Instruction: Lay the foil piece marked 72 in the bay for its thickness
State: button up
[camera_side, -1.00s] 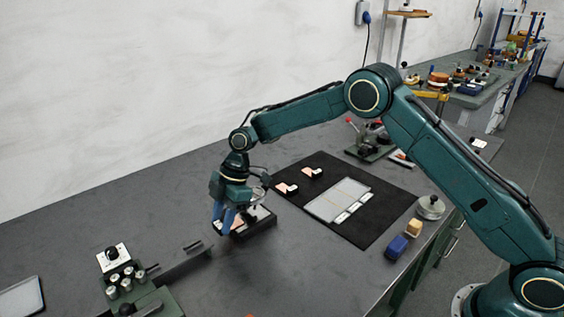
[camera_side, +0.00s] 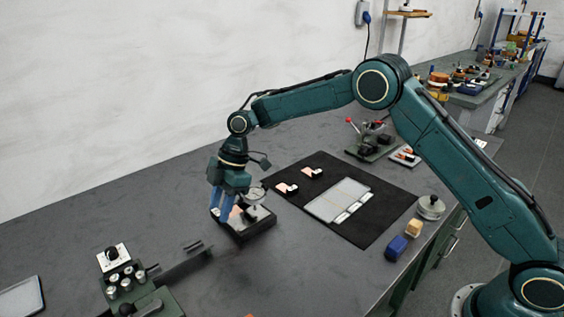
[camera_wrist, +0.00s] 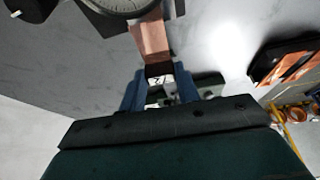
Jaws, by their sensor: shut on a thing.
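My gripper (camera_side: 222,205) is shut on the black tab of a copper foil piece (camera_wrist: 150,40). The tab carries a white label (camera_wrist: 158,80) reading 72, between my blue fingers in the wrist view. The foil's far end reaches toward a round dial gauge (camera_wrist: 122,4). In the side view the gauge (camera_side: 256,197) stands on a black base (camera_side: 252,229), right beside my gripper. I cannot tell whether the foil touches the gauge. A pale divided tray (camera_side: 333,201) lies on a black mat to the right, with white labels (camera_side: 352,208) along its front; their text is too small to read.
Two other foil pieces (camera_side: 285,188) (camera_side: 312,172) with black tabs lie at the mat's left part. Blue (camera_side: 397,247) and tan (camera_side: 414,228) blocks and a lidded round metal thing (camera_side: 430,207) stand near the right edge. A green device with knobs (camera_side: 127,280) is at front left.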

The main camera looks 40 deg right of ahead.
aim_at(214, 213)
jog(key=shift+r, duration=1.55)
jog(key=shift+r, duration=1.75)
jog(key=s+d+r+m+t+h, duration=0.1)
jog(key=s+d+m, duration=0.2)
jog(key=d+m, duration=0.55)
jog(key=s+d+m+t+h, duration=0.2)
jog(key=d+m, duration=0.1)
jog(key=d, duration=1)
jog(key=s+d+r+m+t+h, duration=0.1)
jog(key=s+d+m, duration=0.2)
jog(key=d+m, duration=0.55)
jog(key=d+f+n, duration=0.2)
jog(key=d+f, duration=0.1)
jog(key=f, duration=0.4)
jog(key=shift+f+n, duration=0.3)
jog(key=shift+n, duration=0.1)
jog(key=shift+f, duration=0.1)
